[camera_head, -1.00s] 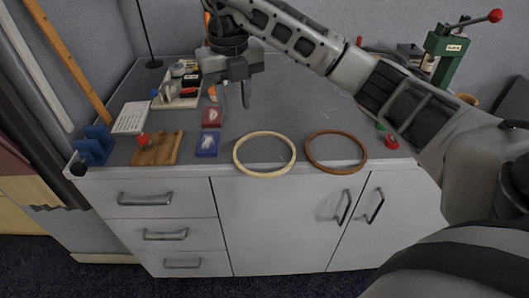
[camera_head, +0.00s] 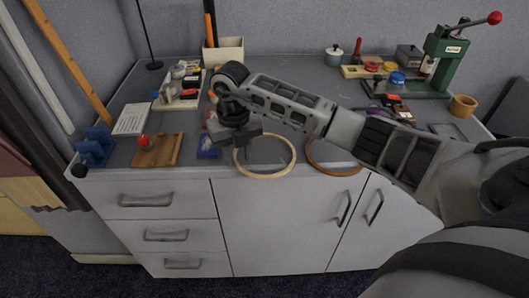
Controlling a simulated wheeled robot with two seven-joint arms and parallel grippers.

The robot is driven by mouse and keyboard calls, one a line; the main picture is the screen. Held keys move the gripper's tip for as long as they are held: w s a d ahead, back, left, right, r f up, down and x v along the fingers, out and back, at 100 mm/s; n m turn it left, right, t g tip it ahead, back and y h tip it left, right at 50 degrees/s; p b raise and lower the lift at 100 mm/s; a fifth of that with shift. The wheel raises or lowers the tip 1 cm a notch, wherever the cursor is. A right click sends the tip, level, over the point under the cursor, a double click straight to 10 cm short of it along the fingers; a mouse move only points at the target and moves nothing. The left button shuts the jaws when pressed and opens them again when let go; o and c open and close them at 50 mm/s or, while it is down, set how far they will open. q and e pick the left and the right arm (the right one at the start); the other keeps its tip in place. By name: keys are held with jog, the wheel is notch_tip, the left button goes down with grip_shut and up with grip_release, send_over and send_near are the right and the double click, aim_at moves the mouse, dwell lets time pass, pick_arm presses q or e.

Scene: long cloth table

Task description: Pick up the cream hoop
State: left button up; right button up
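The cream hoop (camera_head: 266,177) lies flat at the front edge of the table, its front rim slightly over the edge. My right gripper (camera_head: 237,146) is low over the hoop's left side, coming in from the right. Its body covers the hoop's upper left part. Its fingertips are hidden or too small to make out, so I cannot tell whether they touch the rim. My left gripper is not in view.
A brown hoop (camera_head: 328,171) lies just right, partly under my forearm. A blue tray (camera_head: 207,151) and a wooden board (camera_head: 158,150) with a red knob are to the left. A green press (camera_head: 442,62) stands at the back right.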

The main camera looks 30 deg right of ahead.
jog(key=shift+f, duration=0.3)
jog(key=shift+f, duration=0.1)
grip_shut()
